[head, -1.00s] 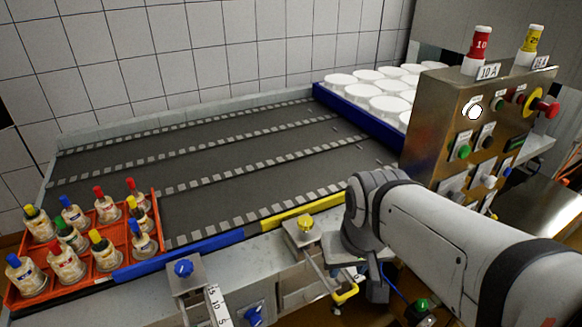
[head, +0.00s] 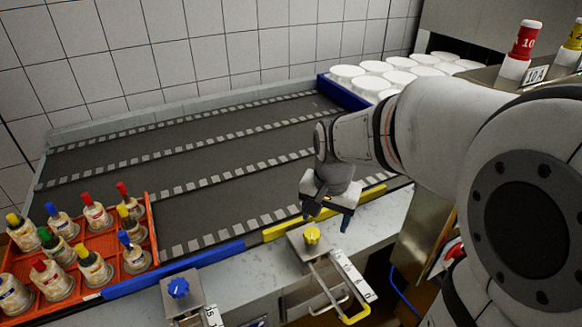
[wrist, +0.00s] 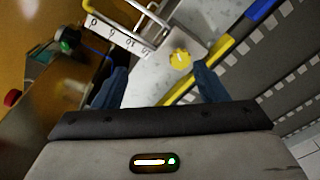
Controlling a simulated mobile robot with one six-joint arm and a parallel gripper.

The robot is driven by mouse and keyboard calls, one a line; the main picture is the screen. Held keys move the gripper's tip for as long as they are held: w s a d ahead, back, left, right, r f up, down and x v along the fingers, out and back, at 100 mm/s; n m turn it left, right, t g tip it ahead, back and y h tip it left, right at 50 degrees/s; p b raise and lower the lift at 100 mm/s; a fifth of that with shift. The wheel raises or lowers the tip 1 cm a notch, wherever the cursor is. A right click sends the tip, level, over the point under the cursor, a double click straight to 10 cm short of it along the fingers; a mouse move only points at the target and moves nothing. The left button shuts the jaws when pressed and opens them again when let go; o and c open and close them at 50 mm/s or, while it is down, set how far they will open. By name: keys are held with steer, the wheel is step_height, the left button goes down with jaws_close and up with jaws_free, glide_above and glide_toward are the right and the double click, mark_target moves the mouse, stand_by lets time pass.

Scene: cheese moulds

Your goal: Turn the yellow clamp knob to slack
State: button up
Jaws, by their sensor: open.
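The yellow clamp knob (head: 312,235) sits on a metal block at the front edge of the conveyor table, beside the yellow rail. It also shows in the wrist view (wrist: 180,58), ahead of my fingers and between their lines. My gripper (head: 328,212) is open and empty, above the table edge, a little to the right of the knob and apart from it. Its two blue-grey fingers also show in the wrist view (wrist: 160,85). A white scale (head: 352,275) with marks and a yellow-ended handle (head: 355,314) extend from the block.
A blue knob (head: 178,288) on a similar block stands to the left. An orange crate (head: 150,215) of bottles with coloured caps is at the left. A blue tray (head: 340,92) of white moulds stands at the back. The dark conveyor (head: 220,160) is clear.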

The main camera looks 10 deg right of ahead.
mark_target(313, 233)
steer(key=w+f+m, duration=0.2)
steer(key=w+f, duration=0.1)
steer(key=w+f+m+g, duration=0.1)
steer(key=w+f+m, duration=0.1)
steer(key=w+f, duration=0.1)
steer(key=w+f+m, duration=0.2)
steer(key=w+f, duration=0.1)
steer(key=w, duration=0.1)
steer(key=shift+w+d+m, duration=0.15)
steer(key=shift+w+m, duration=0.05)
steer(key=shift+m, duration=0.2)
step_height(313, 233, down, 8)
steer(key=shift+r, duration=0.15)
steer(key=c, duration=1)
